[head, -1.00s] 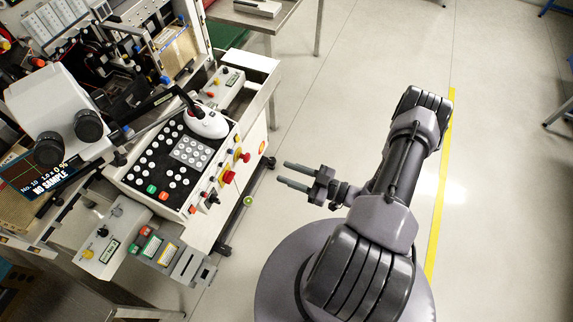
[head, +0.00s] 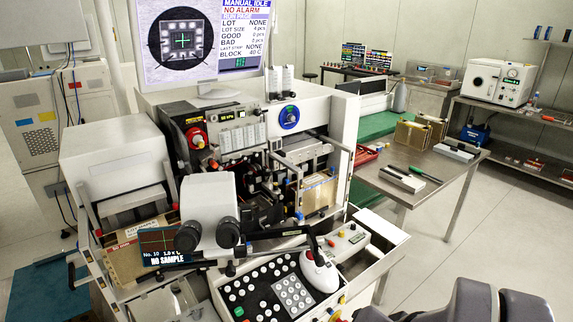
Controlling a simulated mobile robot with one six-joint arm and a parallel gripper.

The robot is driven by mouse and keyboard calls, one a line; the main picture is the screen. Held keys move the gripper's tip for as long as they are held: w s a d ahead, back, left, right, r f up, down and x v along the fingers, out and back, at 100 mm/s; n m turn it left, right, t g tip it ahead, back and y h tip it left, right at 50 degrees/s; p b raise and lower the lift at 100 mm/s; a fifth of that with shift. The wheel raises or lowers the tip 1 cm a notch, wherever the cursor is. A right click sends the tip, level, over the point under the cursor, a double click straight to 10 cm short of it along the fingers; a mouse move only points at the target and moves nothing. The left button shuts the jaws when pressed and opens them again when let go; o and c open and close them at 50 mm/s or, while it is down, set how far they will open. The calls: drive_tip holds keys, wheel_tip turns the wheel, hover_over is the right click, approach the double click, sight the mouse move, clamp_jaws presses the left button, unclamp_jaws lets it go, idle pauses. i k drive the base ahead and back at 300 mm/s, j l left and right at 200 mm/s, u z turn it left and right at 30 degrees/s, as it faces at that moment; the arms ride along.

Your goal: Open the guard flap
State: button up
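The bonding machine (head: 325,110) fills the middle of the head view. I cannot pick out with certainty which part of it is the guard flap. Its working area (head: 265,190), behind the white microscope head (head: 205,198) with two dark eyepieces, is crowded with small mechanisms and partly hidden. A pale grey box-shaped housing (head: 112,155) stands at its left, with an opening below and red-tipped bars beside it. My gripper is not in view; only dark grey parts of my arm show at the bottom right edge.
A control panel (head: 243,287) with a white hand controller (head: 318,271) juts out in front. A monitor (head: 205,40) reading "NO ALARM" stands on top. A steel table (head: 420,170) with tools and boxes is at right.

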sight(274, 214)
drive_tip(key=i+l, duration=0.1)
drive_tip(key=i, duration=0.4)
drive_tip(key=i+l, duration=0.15)
drive_tip(key=i, duration=0.35)
